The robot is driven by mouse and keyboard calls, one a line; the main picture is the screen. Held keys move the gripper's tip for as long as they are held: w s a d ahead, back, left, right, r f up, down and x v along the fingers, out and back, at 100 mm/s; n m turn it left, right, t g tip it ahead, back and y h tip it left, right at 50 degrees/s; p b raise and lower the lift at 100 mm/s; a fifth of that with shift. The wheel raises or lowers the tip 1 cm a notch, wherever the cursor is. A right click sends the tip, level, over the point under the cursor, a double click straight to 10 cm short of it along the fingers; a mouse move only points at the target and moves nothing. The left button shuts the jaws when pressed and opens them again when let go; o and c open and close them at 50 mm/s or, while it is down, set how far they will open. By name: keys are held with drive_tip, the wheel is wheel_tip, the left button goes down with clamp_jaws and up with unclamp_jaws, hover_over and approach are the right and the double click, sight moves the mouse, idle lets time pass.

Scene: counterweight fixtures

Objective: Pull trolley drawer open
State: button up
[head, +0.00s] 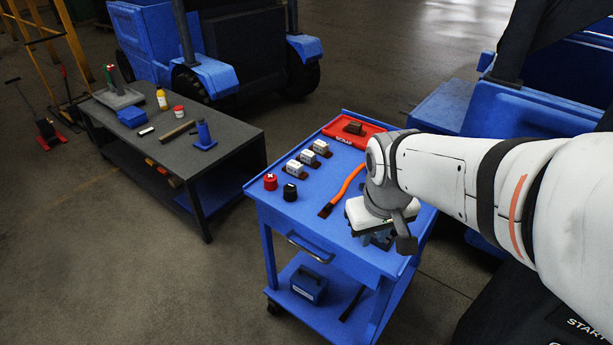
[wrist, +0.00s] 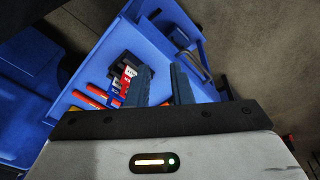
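The blue trolley (head: 330,228) stands at centre right in the head view. Its drawer handle (head: 310,248), a metal bar, runs along the front just under the top, and the drawer looks shut. In the wrist view a bar that looks like the handle (wrist: 194,66) lies beyond and right of the fingers. My gripper (head: 378,240) is above the trolley top near its front right corner, to the right of the handle and apart from it. In the wrist view my gripper's two dark fingers (wrist: 160,85) are spread, with nothing held between them.
On the trolley top are a red tray (head: 352,131), several small labelled blocks (head: 307,157), a red knob (head: 270,181), a black knob (head: 290,192) and an orange-handled brush (head: 341,190). A dark bench (head: 225,150) stands left, with a floor gap between.

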drive_tip(key=w+a+f+n+b, duration=0.2)
drive_tip(key=w+a+f+n, duration=0.1)
drive_tip(key=w+a+f, duration=0.25)
drive_tip(key=n+h+b, duration=0.1)
drive_tip(key=n+b, duration=0.2)
drive_tip(key=n, duration=0.2)
approach(312, 253)
drive_tip(key=x, duration=0.7)
drive_tip(key=shift+w+f+b, duration=0.1)
drive_tip(key=shift+f+b, duration=0.2)
drive_tip(key=shift+f, duration=0.1)
drive_tip(key=shift+c, duration=0.2)
clamp_jaws()
